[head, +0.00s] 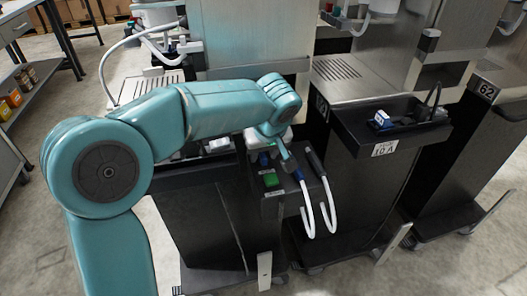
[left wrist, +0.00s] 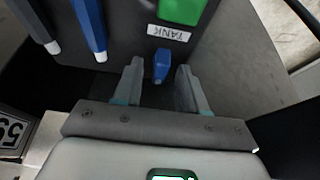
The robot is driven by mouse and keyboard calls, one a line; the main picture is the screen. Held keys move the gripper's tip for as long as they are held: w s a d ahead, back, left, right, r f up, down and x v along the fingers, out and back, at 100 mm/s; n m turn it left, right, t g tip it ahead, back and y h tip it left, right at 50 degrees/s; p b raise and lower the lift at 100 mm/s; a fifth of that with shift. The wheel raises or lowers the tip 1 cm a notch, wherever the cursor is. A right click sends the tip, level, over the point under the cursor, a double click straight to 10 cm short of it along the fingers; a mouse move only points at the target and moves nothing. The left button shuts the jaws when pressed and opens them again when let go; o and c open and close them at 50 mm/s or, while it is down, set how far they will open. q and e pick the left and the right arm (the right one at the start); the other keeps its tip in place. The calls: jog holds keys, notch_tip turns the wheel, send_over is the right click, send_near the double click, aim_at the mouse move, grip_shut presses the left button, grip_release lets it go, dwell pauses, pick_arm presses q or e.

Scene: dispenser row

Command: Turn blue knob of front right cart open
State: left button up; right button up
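The blue knob (left wrist: 161,66) is on the dark front panel of a cart, beside a label reading TANK (left wrist: 169,33). My left gripper (left wrist: 159,70) is open, with one finger on each side of the knob in the left wrist view. Gaps show between the knob and both fingers, so it is not gripped. In the head view the blue knob (head: 264,159) shows just below my left wrist, above a green knob (head: 270,180). The gripper's fingers are mostly hidden there by my arm. My right gripper is not in view.
A blue hose handle (left wrist: 90,24) and a black one (left wrist: 32,22) hang close beside the knob. White hoses (head: 309,212) loop below them. Another dark cart with a tray (head: 350,132) stands to the right, and a further cart marked 62 (head: 487,89) beyond it.

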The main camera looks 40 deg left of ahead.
pick_arm(q)
jog(key=p+v, duration=0.4)
jog(key=v, duration=1.2)
jog(key=shift+r, duration=0.2)
jog(key=shift+s, duration=0.1)
